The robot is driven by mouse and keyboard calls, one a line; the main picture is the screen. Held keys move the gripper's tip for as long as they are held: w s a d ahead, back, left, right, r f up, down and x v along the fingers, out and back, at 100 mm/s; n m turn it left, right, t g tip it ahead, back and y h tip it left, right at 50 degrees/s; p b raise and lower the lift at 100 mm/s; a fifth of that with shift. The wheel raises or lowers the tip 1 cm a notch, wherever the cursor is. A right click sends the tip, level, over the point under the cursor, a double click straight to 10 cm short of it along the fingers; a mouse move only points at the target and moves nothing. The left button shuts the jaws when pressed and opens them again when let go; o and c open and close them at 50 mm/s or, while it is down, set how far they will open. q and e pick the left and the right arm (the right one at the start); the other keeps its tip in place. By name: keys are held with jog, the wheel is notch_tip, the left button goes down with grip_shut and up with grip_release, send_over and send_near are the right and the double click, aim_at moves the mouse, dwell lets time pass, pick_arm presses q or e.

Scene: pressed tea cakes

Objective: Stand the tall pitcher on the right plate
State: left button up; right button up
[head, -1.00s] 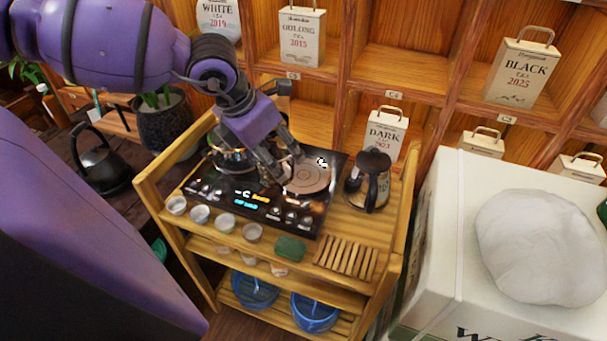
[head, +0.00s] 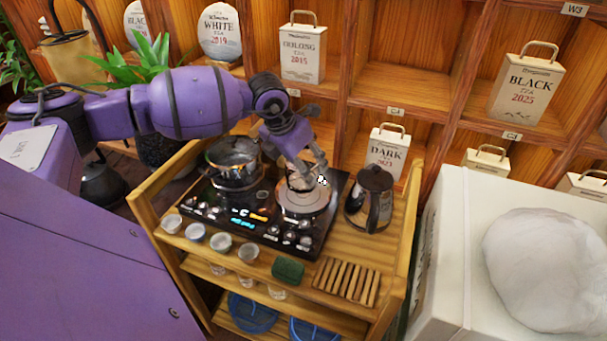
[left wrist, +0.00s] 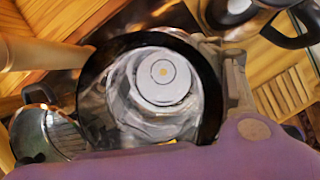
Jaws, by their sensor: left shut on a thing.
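My left gripper (head: 308,172) is over the right plate (head: 302,203) of the black cooktop and is shut on a clear glass vessel, which I take for the tall pitcher (head: 297,184). In the left wrist view the pitcher (left wrist: 133,104) is seen from above: round dark rim, clear walls. The plate's pale rings (left wrist: 163,77) show through it. The pitcher looks about upright. I cannot tell whether its base touches the plate. My right gripper is not in view.
A lidded glass pot (head: 233,165) is on the left plate. A steel kettle with black lid (head: 371,198) stands close right of the cooktop (head: 262,232). Several small cups (head: 221,243), a green block (head: 288,269) and a slatted wooden rack (head: 346,281) line the front.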

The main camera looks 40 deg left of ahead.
pick_arm(q)
jog(key=shift+w+f, duration=0.35)
jog(key=shift+f, duration=1.55)
jog(key=shift+f, duration=0.15)
jog(key=o, duration=1.4)
jog(key=shift+s+a+r, duration=0.1)
jog(key=shift+a+r, duration=0.05)
jog(key=shift+r, duration=0.35)
jog(key=v, duration=1.1)
jog(key=shift+s, duration=0.15)
